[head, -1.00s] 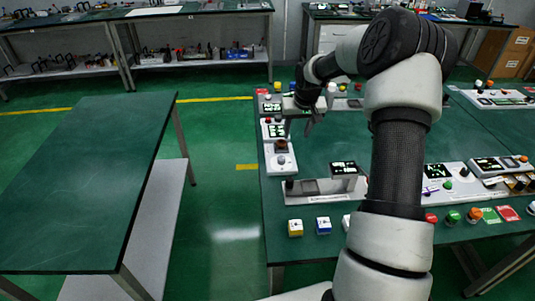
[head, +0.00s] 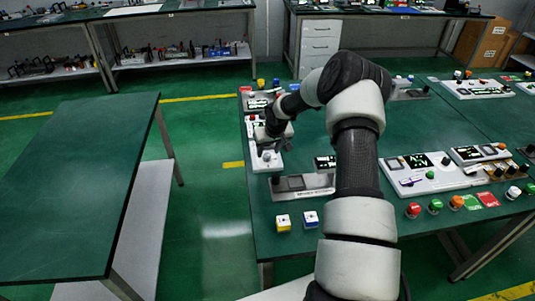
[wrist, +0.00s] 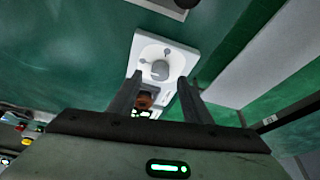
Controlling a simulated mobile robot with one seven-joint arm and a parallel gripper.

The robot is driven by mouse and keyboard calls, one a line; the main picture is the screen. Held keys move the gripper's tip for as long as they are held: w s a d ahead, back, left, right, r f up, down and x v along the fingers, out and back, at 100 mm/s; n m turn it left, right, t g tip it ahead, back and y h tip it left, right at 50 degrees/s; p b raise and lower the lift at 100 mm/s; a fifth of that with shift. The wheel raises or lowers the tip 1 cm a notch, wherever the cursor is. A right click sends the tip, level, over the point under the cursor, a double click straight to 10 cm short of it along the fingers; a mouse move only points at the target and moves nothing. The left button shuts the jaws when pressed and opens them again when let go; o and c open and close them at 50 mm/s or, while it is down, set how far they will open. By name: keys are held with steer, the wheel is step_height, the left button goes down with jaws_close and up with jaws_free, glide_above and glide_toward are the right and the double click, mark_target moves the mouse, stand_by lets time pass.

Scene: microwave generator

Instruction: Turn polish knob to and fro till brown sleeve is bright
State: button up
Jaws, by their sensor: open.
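The polish device is a white panel (head: 259,167) at the left edge of the green table in the head view. In the wrist view the panel (wrist: 178,47) carries a round grey knob (wrist: 159,70), with small marks around it. The brown sleeve (wrist: 144,100) sits behind the knob, beside a small lit display, partly covered by a finger. My gripper (wrist: 160,78) is open, its two fingers apart on either side of the knob's line, with nothing between them. In the head view my gripper (head: 272,137) hangs over the panel and hides the sleeve there.
A yellow-and-white cube (head: 283,222) and a blue-and-white cube (head: 311,219) are near the table's front edge. An empty green table (head: 75,180) stands left across a gap.

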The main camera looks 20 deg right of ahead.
mark_target(267, 155)
steer(key=shift+x, duration=1.6)
steer(key=c, duration=1.1)
steer(key=shift+o, duration=0.2)
steer(key=shift+f, duration=0.1)
steer(key=shift+d+f+n+y+b, duration=0.15)
steer(key=shift+n+y+b, duration=0.35)
steer(key=shift+n+b, duration=0.45)
steer(key=n+b, duration=0.2)
steer(key=n+y+b, duration=0.1)
steer(key=n, duration=0.1)
steer(key=shift+d+f+n+g+y+b, duration=0.1)
steer(key=shift+d+n+g+y+b, duration=0.05)
steer(key=shift+n+g+y+b, duration=0.2)
steer(key=n+g+y+b, duration=0.1)
steer(key=n+b, duration=0.2)
steer(key=n, duration=0.1)
steer(key=shift+w+b, duration=0.15)
steer(key=shift+b, duration=0.25)
steer(key=shift+d+r+n+g+b, duration=0.1)
steer(key=shift+r+n+g+b, duration=0.15)
steer(key=shift+n+g+b, duration=0.6)
steer(key=shift+n+t+y, duration=0.25)
steer(key=shift+n+t, duration=0.1)
steer(key=shift+t, duration=0.05)
